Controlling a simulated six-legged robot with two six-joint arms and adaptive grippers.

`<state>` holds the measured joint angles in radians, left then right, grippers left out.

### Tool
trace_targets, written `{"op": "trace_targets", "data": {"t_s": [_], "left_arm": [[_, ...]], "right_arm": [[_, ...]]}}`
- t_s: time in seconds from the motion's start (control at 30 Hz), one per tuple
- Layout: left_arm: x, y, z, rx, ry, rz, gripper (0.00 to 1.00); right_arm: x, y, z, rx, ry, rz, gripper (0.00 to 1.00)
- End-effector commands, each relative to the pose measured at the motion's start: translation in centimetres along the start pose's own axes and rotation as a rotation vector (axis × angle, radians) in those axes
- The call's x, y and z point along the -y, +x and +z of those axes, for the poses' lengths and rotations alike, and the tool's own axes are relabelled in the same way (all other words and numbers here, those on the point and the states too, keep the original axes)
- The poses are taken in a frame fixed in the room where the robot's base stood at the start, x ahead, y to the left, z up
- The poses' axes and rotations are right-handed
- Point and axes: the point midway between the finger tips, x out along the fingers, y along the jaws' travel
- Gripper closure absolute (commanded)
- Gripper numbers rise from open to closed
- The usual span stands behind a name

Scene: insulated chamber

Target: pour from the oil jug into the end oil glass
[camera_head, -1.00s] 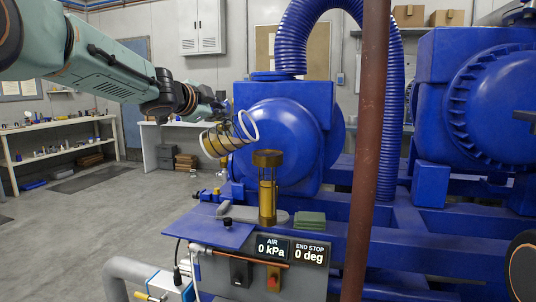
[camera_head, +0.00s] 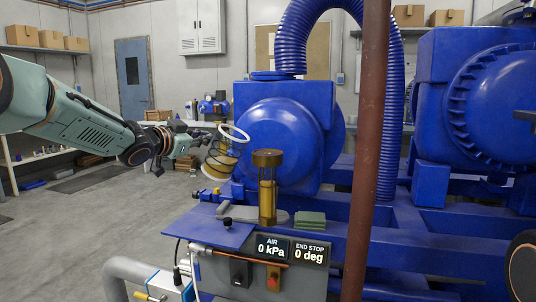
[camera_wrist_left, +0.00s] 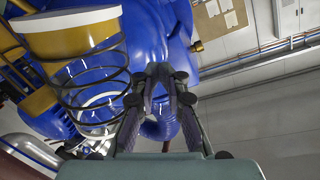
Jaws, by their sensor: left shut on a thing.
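The oil jug (camera_head: 222,160) is a clear vessel with a white rim, dark wire rings and amber oil inside. It leans with its rim up and toward the right. My left gripper (camera_head: 203,138) is shut on it at its left side. In the left wrist view the jug (camera_wrist_left: 88,45) fills the upper left, beside my gripper's fingers (camera_wrist_left: 168,85); the exact grip is hard to see. The end oil glass (camera_head: 267,190), a brass-capped upright cylinder, stands on the bench to the jug's lower right, apart from it. Its oil level is unclear. My right gripper is not in view.
A brown vertical post (camera_head: 372,150) stands right of the glass. Green pads (camera_head: 310,219) lie beside the glass, and a blue plate (camera_head: 212,228) is at the left. A large blue machine (camera_head: 285,140) stands behind. A panel (camera_head: 290,250) reads 0 kPa and 0 deg.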

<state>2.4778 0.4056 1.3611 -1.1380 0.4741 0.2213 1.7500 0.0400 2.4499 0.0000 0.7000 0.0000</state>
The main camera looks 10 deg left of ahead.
Motion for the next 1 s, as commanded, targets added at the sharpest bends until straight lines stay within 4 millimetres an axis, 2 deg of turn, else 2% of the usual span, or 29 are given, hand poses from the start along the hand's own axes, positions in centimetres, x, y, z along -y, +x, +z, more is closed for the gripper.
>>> {"op": "trace_targets", "data": {"t_s": [0.3, 0.5, 0.7, 1.0], "left_arm": [[0.5, -0.1, 3.9, -0.061, -0.242, -0.002, 1.00], [0.5, -0.1, 5.7, -0.096, -0.375, -0.002, 1.00], [0.5, -0.1, 6.6, -0.118, -0.448, -0.002, 1.00], [0.5, -0.1, 6.8, -0.122, -0.464, -0.002, 1.00]], "right_arm": [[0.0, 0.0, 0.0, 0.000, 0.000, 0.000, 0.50], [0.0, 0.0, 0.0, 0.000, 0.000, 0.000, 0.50], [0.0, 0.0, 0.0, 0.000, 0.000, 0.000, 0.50], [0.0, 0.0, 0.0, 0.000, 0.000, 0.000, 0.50]]}}
